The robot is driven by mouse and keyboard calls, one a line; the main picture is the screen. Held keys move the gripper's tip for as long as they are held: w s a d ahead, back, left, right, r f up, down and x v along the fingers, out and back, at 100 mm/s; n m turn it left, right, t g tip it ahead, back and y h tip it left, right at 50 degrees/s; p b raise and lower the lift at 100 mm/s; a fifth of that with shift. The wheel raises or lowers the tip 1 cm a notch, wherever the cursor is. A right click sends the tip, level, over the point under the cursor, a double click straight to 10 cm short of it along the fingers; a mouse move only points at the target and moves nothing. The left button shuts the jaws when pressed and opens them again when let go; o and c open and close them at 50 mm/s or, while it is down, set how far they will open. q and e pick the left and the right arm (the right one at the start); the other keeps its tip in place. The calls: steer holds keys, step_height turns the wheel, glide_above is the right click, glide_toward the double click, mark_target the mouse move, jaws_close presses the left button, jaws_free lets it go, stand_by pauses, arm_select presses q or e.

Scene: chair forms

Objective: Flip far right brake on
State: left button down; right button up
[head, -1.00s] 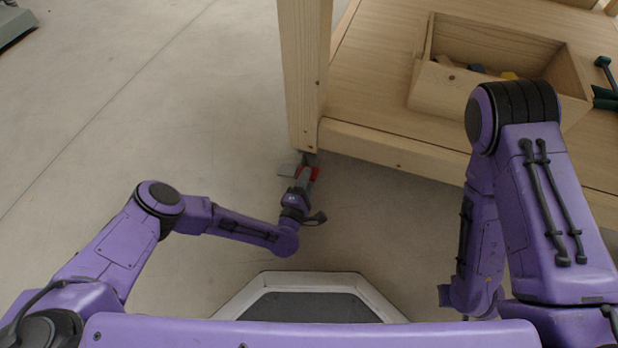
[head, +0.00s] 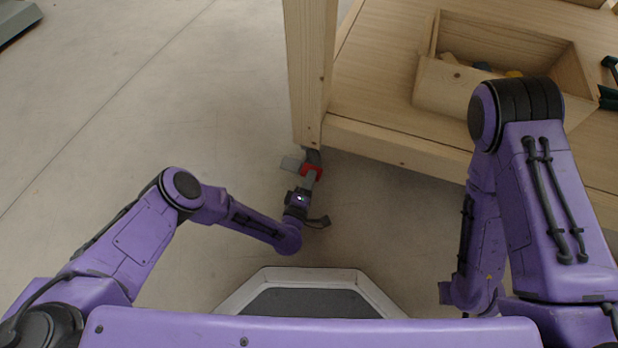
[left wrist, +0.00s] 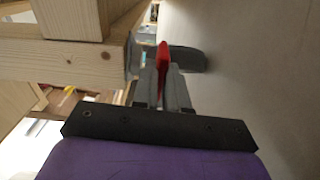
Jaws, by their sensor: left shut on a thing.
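The red brake lever (head: 316,168) is on a dark grey caster (head: 313,156) under the wooden table leg (head: 310,75). In the left wrist view the lever (left wrist: 163,56) stands upright in the picture between the fingertips, with the grey caster wheel (left wrist: 190,59) behind it. My left gripper (head: 302,176) reaches in low above the floor and is shut on the red lever; its fingers (left wrist: 164,80) hide part of it. Whether the brake is on or off I cannot tell. My right arm is folded at the right and its gripper does not show.
The wooden table (head: 400,145) has a low shelf with an open wooden box (head: 455,90) holding small pieces. A dark green tool (head: 608,98) lies at the right edge.

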arm_select(q)
steer(key=shift+w+d+f+m, duration=0.1)
steer(key=shift+d+m, duration=0.05)
steer(key=shift+m, duration=0.35)
steer(key=shift+w+d+m, duration=0.1)
steer(key=shift+m, duration=0.4)
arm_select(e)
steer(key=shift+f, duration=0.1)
arm_select(q)
steer(key=c, duration=1.5)
jaws_free()
steer(key=o, duration=0.3)
steer(key=shift+f, duration=0.15)
steer(key=shift+o, duration=0.2)
steer(key=shift+a, duration=0.1)
